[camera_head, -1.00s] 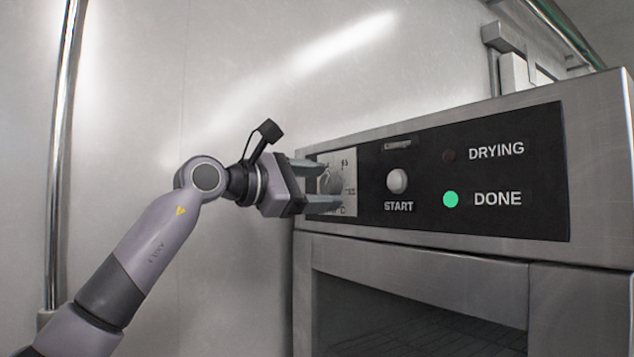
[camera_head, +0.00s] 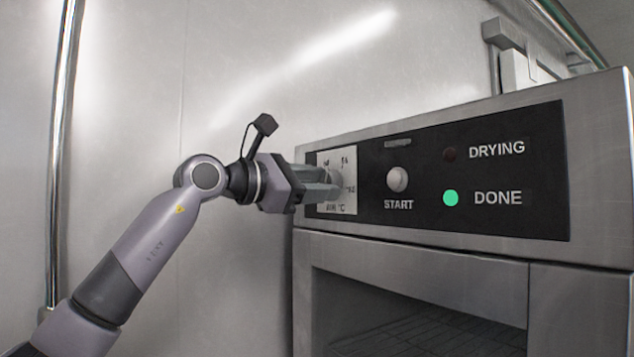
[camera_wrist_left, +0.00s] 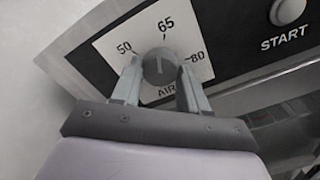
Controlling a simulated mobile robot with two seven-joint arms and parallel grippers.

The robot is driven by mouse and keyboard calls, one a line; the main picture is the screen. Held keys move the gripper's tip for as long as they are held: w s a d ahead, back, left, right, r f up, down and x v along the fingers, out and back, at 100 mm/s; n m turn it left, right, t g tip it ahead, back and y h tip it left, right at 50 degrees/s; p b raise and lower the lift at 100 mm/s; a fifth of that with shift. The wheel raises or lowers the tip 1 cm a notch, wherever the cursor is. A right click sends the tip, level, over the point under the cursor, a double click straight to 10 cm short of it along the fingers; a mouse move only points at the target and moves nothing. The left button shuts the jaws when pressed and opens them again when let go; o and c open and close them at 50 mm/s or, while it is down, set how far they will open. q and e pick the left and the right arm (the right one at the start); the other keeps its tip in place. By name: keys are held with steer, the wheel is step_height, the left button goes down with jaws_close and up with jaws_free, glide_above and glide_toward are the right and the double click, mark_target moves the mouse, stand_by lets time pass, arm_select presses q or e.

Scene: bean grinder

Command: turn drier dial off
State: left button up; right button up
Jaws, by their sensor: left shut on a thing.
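The drier (camera_head: 430,242) is a steel cabinet with a black control panel. Its dial is a round grey knob (camera_wrist_left: 159,67) on a white plate marked 50, 65 and 80, seen in the left wrist view. The knob's light pointer line stands close to upright, toward the 65. My left gripper (camera_head: 335,183) reaches the dial from the left, and its two fingers (camera_wrist_left: 159,88) are closed on the knob's sides. In the head view the fingers hide most of the knob. My right gripper is not in view.
A round START button (camera_head: 397,180) sits right of the dial. The green DONE light (camera_head: 451,198) is lit and the DRYING light (camera_head: 449,155) is dark. A pale wall stands behind, with a vertical metal pipe (camera_head: 62,150) at left.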

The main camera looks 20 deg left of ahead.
arm_select(q)
steer(key=n+b, duration=0.2)
steer(key=n, duration=2.3)
steer(key=shift+d, duration=0.1)
steer(key=shift+n+b, duration=0.3)
steer(key=shift+n, duration=0.1)
steer(key=o, duration=1.1)
steer(key=shift+c, duration=0.2)
